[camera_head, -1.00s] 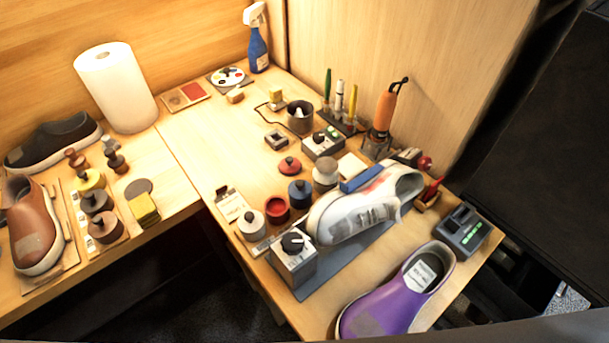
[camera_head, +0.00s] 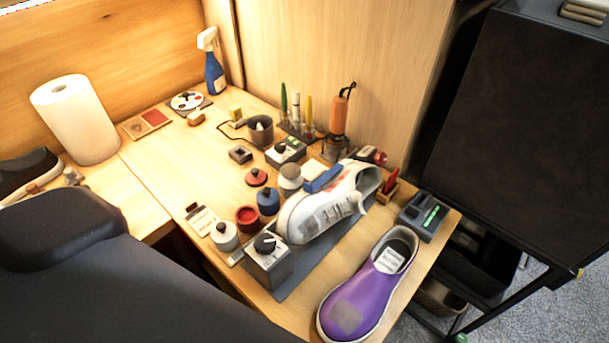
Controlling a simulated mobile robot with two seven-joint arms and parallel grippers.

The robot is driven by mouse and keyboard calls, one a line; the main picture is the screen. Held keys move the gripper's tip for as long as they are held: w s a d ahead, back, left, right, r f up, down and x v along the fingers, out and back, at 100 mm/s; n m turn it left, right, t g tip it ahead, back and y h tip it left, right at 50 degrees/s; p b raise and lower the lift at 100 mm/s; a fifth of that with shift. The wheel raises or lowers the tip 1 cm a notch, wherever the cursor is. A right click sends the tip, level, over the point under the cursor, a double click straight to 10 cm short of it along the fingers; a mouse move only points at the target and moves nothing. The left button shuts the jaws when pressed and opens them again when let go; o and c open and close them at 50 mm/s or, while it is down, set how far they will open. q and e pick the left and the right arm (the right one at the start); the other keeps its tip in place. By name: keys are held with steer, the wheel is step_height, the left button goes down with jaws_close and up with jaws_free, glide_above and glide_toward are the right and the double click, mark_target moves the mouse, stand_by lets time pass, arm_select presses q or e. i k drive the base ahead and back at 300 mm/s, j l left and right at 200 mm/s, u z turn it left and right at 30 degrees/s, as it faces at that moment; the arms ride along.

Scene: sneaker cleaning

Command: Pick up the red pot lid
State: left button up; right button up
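The red pot lid (camera_head: 257,177) is a small round red disc with a dark knob. It lies flat on the wooden table, behind the open red pot (camera_head: 248,218) and left of a grey-beige lidded pot (camera_head: 290,178). A blue lidded pot (camera_head: 268,200) stands between the lid and the white sneaker (camera_head: 328,205). Nothing touches the lid, and it is in full view. A large dark part of my own arm fills the lower left. Neither gripper's fingers show.
A white pot (camera_head: 224,236), a control box with a black dial (camera_head: 267,259) and a purple shoe (camera_head: 369,289) stand nearer. The table left of the lid is clear.

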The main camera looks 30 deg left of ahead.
mark_target(256, 176)
steer(key=k+j+z, duration=0.1)
steer(key=z, duration=0.9)
steer(key=k+j+u, duration=0.15)
steer(key=u, duration=0.9)
steer(key=j+u, duration=0.15)
steer(key=u, duration=0.75)
